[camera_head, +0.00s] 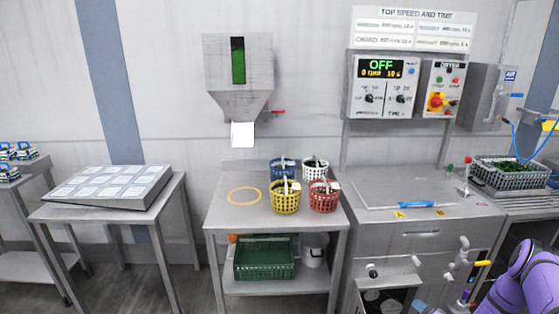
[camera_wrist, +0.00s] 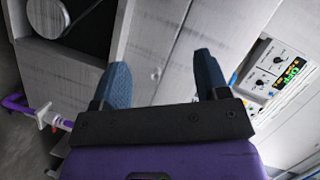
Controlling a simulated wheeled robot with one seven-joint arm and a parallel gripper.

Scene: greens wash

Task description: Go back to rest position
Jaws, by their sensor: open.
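My gripper (camera_wrist: 162,82) shows in the wrist view with its two dark blue fingers spread apart. Nothing is between the fingers. Behind them are grey metal panels, tilted in the picture. In the head view my purple arm is at the lower right corner, in front of the right end of the washing unit. My gripper is out of sight in that view.
A yellow basket (camera_head: 285,199), a red basket (camera_head: 323,197), a blue basket (camera_head: 283,168) and a white basket (camera_head: 315,168) stand on the middle table (camera_head: 225,215). The washer (camera_head: 420,225) is right of it. A grey crate of greens (camera_head: 508,174) sits at far right.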

